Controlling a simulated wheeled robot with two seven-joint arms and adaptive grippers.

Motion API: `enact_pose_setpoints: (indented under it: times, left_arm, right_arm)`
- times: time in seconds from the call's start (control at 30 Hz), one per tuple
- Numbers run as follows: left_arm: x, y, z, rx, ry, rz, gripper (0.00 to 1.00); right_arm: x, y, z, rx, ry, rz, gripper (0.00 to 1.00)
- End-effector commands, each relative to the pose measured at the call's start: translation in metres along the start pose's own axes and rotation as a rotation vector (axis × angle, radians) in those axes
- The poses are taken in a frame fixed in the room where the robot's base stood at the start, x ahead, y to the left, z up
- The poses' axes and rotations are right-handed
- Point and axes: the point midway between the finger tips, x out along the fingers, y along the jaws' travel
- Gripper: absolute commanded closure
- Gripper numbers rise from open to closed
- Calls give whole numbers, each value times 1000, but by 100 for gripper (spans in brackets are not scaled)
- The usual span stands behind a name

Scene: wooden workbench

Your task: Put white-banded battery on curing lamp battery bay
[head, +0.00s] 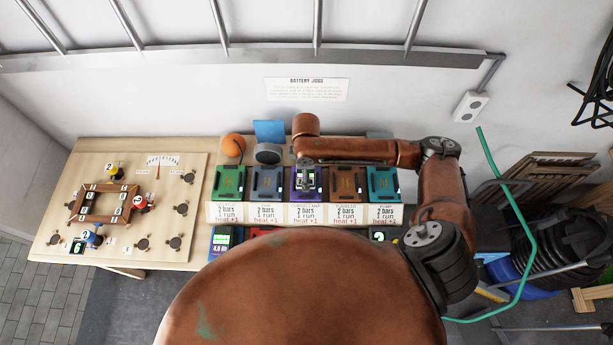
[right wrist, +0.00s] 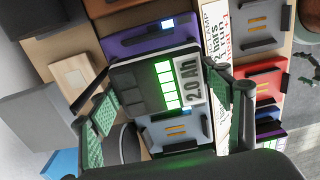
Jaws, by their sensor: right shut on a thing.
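The battery (right wrist: 140,90) is dark with lit green bars, a pale edge and a white strip reading "2.0 Ah". It fills the middle of the right wrist view. My right gripper (right wrist: 160,98) is shut on it, with green-padded fingers on both sides. In the head view my right gripper (head: 307,181) is over the purple bay (head: 294,190), third in the row, and mostly hides the battery. The purple bay (right wrist: 130,44) has a label ending in "LAMP" and shows just beyond the battery. I cannot tell whether they touch. My left gripper is out of view.
Green (head: 229,183), grey-blue (head: 267,183), brown (head: 343,184) and teal (head: 383,184) bays flank the purple one. An orange ball (head: 233,146) and a blue panel (head: 269,131) stand behind. A dial board (head: 130,165) with small numbered pieces lies left. My arm hides the front.

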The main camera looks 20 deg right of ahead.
Motion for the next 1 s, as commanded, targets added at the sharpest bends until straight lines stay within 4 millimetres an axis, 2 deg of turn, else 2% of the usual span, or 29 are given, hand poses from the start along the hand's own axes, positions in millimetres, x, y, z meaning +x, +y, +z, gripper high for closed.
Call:
enact_pose_setpoints:
  times: [0.17, 0.4, 0.73, 0.77, 1.0]
  left_arm:
    - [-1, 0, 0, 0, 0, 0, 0]
    - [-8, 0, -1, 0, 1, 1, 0]
    - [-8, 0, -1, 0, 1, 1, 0]
    - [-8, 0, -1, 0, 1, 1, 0]
    - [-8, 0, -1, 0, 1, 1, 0]
  right_arm:
    - [8, 8, 0, 2, -1, 1, 65]
    - [37, 8, 1, 1, -2, 1, 65]
    - [41, 8, 0, 0, 0, 2, 65]
    - [42, 7, 1, 0, -1, 1, 27]
    - [41, 7, 1, 0, -1, 1, 11]
